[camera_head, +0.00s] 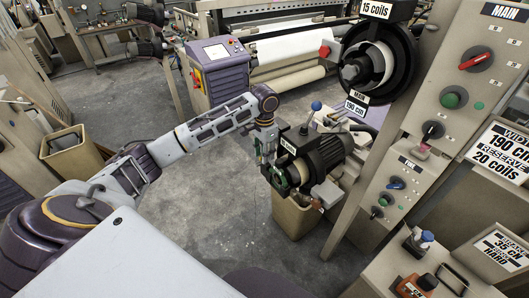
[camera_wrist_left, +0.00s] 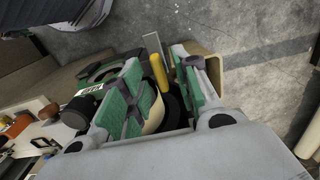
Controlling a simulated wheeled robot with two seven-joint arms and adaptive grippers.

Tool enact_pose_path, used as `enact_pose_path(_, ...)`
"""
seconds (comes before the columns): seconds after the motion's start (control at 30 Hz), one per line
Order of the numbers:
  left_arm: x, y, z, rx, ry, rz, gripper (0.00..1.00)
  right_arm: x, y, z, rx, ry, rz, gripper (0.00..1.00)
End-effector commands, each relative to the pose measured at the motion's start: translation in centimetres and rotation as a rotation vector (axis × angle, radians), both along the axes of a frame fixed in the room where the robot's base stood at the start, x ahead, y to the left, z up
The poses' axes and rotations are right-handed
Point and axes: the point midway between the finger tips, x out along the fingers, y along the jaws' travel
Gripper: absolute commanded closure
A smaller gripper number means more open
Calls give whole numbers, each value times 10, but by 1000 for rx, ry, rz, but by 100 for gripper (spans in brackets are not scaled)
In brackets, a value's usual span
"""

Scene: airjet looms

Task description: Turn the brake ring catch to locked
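My left gripper (camera_head: 268,160) reaches down at the left end of a dark feeder unit (camera_head: 325,153). In the left wrist view my left gripper (camera_wrist_left: 157,65) has its two green-padded fingers apart. A yellow peg (camera_wrist_left: 160,72) stands in the gap between them, with visible room on the sides. I cannot tell whether a finger touches it. A dark and cream round part (camera_wrist_left: 155,112) lies behind the fingers, partly hidden. A green ring-like part (camera_wrist_left: 100,72) shows left of the fingers. I cannot tell which part is the catch or how it is set. My right gripper is not in view.
A larger black feeder (camera_head: 378,62) marked MAIN hangs above right. A beige panel with knobs (camera_head: 475,58) stands at right. A beige bin (camera_head: 293,215) sits below the feeder unit. Grey floor (camera_head: 190,225) is open to its left. A purple control box (camera_head: 220,68) stands behind.

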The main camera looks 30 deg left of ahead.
Motion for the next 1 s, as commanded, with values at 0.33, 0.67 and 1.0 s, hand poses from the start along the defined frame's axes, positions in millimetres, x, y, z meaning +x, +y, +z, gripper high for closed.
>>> enact_pose_path(0.33,0,0,-2,0,0,0,71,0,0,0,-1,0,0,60)
enact_pose_path(0.67,0,0,-1,0,-1,0,100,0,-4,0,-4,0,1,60)
enact_pose_path(1.0,0,0,-1,0,-2,28,100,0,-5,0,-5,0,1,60)
